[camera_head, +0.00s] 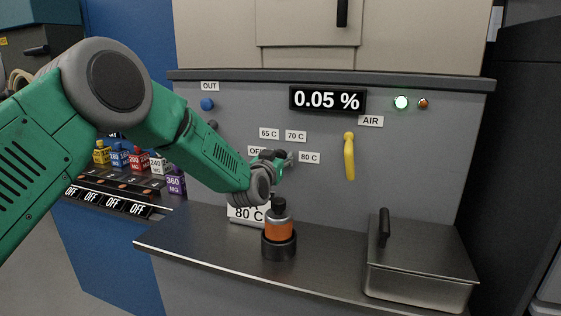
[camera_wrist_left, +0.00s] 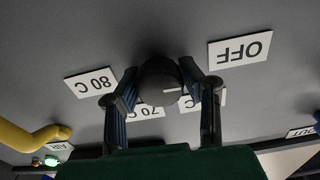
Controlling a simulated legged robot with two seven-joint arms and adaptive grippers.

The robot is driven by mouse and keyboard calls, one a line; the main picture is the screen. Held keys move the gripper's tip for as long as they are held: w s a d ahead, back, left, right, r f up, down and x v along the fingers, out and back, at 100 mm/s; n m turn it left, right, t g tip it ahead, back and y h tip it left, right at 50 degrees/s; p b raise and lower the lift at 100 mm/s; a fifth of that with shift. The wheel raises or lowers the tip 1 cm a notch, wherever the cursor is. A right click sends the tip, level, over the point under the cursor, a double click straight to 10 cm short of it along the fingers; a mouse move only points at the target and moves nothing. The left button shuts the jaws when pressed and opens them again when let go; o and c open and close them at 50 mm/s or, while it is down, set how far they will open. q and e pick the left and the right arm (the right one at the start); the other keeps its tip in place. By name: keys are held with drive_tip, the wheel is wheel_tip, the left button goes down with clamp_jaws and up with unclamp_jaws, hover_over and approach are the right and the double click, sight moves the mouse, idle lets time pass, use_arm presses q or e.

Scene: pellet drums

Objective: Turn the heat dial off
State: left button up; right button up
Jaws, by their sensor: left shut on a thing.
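The heat dial (camera_wrist_left: 158,84) is a round black knob with a short white mark, on a grey panel. In the left wrist view, which is upside down, the mark points right; whether it lines up with a label is unclear. An OFF label (camera_wrist_left: 240,49) is at upper right and an 80 C label (camera_wrist_left: 90,83) at left. The 70 C label (camera_wrist_left: 150,111) and another label are partly hidden by the fingers. My left gripper (camera_head: 279,160) is shut on the dial, one finger on each side. In the head view it mostly hides the dial. My right gripper is out of view.
An orange bottle (camera_head: 279,228) in a black holder stands on the steel shelf below my left wrist. A yellow AIR handle (camera_head: 349,157) is right of the dial. A lidded steel box (camera_head: 420,265) is at lower right. Colored blocks (camera_head: 139,160) sit at left.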

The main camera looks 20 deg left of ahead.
use_arm(q)
drive_tip(key=shift+s+d+f+n, duration=0.15)
drive_tip(key=shift+f+n, duration=0.15)
drive_tip(key=shift+f, duration=0.3)
drive_tip(key=o, duration=1.1)
drive_tip(key=shift+o, duration=0.2)
drive_tip(key=shift+r, duration=0.2)
drive_tip(key=shift+r, duration=0.1)
drive_tip(key=shift+s, duration=0.35)
drive_tip(key=s, duration=1.1)
drive_tip(key=shift+a, duration=0.35)
